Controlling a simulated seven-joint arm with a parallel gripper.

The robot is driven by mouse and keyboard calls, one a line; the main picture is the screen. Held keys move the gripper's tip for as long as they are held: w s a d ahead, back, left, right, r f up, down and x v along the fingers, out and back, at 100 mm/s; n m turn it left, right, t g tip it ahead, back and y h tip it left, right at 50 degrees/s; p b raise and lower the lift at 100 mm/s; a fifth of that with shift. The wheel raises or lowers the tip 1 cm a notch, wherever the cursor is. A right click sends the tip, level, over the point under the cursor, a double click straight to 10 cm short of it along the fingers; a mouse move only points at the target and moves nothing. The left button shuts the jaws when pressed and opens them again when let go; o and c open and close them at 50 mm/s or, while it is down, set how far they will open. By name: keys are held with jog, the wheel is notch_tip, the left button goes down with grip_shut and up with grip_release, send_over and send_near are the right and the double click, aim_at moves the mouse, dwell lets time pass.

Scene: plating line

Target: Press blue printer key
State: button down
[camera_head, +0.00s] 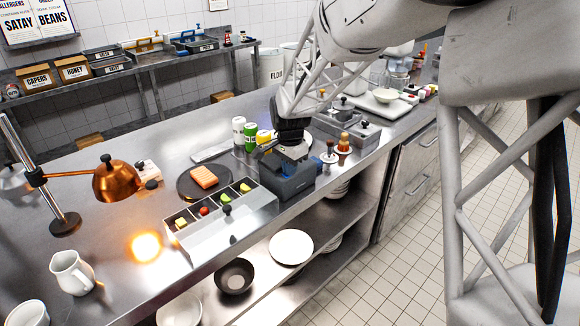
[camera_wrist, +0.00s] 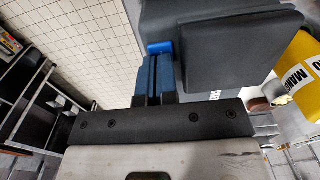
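The dark grey printer (camera_head: 291,186) stands near the front edge of the steel counter, and its body fills the upper middle of the wrist view (camera_wrist: 225,50). My gripper (camera_wrist: 157,62) points at the printer with its two dark blue fingers side by side, shut and empty. The bright blue key (camera_wrist: 160,47) shows just beyond the fingertips, beside the printer's body. The fingertips overlap its lower edge in the picture; I cannot tell whether they touch it. In the head view my wrist is above the printer and hides part of it.
A segmented garnish tray (camera_head: 215,232) and a dark round board (camera_head: 204,181) with an orange block are left of the printer. White, green and yellow bottles (camera_head: 251,137) stand behind it. A stamp-like item (camera_head: 329,156) is at its right. A copper lamp (camera_head: 115,182) stands further left.

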jog(key=shift+s+f, duration=0.15)
jog(key=shift+f, duration=0.4)
jog(key=shift+s+f, duration=0.15)
jog(key=shift+f, duration=0.35)
jog(key=shift+d, duration=0.1)
jog(key=shift+r, duration=0.1)
notch_tip(320, 180, up, 16)
jog(key=shift+w, duration=0.35)
